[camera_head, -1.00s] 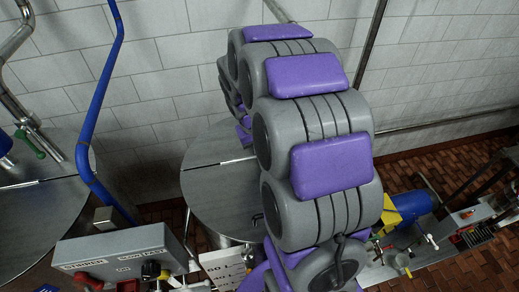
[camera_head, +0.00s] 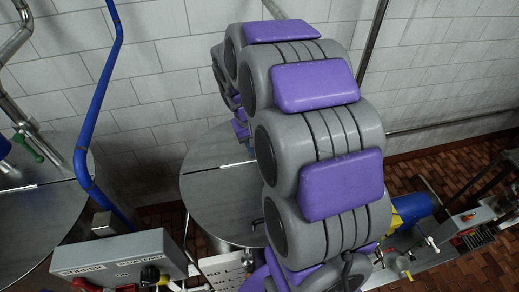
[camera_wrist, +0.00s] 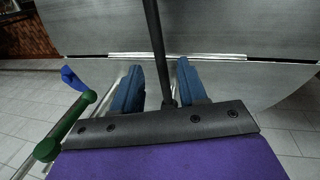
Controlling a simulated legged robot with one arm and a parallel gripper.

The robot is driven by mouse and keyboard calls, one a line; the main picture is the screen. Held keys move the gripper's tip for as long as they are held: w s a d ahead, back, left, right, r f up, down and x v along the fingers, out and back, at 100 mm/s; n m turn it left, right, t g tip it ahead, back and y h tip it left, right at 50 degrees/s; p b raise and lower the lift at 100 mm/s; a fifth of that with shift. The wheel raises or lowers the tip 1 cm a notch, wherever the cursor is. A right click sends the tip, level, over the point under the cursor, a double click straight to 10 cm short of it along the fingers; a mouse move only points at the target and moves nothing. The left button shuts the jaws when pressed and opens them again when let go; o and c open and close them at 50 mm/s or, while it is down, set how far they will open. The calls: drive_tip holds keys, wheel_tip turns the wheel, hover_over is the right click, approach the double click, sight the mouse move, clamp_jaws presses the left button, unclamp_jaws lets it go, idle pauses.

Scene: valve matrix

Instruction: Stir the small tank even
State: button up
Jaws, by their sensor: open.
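The small tank (camera_head: 210,200) stands at the middle of the head view, its round flat steel lid crossed by a pale seam. A steel lid (camera_wrist: 235,28) with a similar seam fills the upper wrist view. My gripper (camera_wrist: 157,66) shows two blue fingers apart, pointing toward this lid. A thin dark rod (camera_wrist: 157,40) runs up between the fingers; I cannot tell whether it is held or stands beyond them. A green handle (camera_wrist: 68,124) lies left of the fingers, beside a small blue part (camera_wrist: 72,78). In the head view my arm hides much of the tank's right side.
A larger steel tank (camera_head: 40,215) with a blue pipe (camera_head: 92,110) stands at the left. A grey control box (camera_head: 125,258) with labels and knobs is in front. A blue motor-like part (camera_head: 415,207) lies at the right. A tiled wall (camera_head: 160,85) closes the back.

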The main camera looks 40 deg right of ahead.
wheel_tip(320, 180, up, 14)
drive_tip(key=a, duration=0.2)
drive_tip(key=shift+w+f, duration=0.25)
drive_tip(key=shift+w, duration=0.2)
